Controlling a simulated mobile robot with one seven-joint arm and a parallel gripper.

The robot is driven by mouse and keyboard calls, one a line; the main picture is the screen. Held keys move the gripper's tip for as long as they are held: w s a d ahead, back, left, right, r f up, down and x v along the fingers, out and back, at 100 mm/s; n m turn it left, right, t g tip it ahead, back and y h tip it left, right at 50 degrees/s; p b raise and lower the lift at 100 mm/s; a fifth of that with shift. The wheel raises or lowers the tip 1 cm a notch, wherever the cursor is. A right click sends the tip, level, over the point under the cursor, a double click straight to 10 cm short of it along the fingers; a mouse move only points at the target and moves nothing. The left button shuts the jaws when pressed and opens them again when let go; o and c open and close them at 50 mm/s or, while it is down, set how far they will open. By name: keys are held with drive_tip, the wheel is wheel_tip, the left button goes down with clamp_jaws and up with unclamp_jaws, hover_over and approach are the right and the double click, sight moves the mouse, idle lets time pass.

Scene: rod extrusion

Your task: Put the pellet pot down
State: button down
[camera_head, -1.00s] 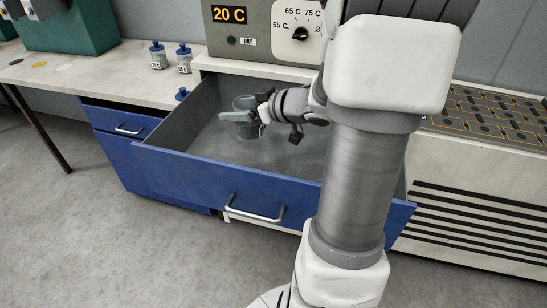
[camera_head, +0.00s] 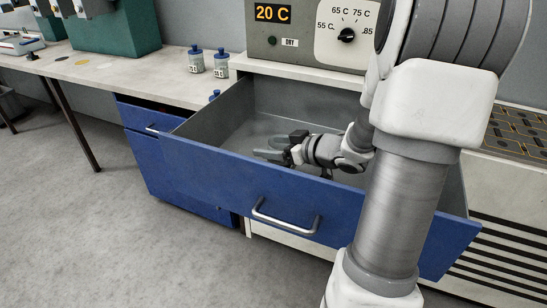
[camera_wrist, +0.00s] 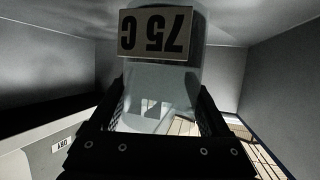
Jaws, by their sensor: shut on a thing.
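The pellet pot (camera_wrist: 150,85) is a clear, greyish vessel. In the wrist view it stands between the two fingers of my gripper (camera_wrist: 160,105), with a "75 C" label that reads upside down there. In the head view my gripper (camera_head: 285,150) is shut on the pot, inside the open blue drawer (camera_head: 235,185), just behind its front panel. The pot (camera_head: 270,154) shows only as a small pale shape, and its base is hidden. I cannot tell whether it touches the drawer floor.
The drawer's grey floor (camera_head: 262,127) has free room behind and left of my gripper. Two labelled bottles (camera_head: 196,62) (camera_head: 221,65) stand on the worktop (camera_head: 160,75). The dryer panel (camera_head: 305,45) reading 20 C is behind the drawer. My arm covers the drawer's right part.

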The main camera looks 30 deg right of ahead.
drive_tip(key=shift+f, duration=0.85)
drive_tip(key=shift+f, duration=0.2)
unclamp_jaws()
drive_tip(key=shift+r, duration=0.15)
drive_tip(key=p+v, duration=0.4)
drive_tip(key=v, duration=0.8)
drive_tip(key=shift+p, duration=0.4)
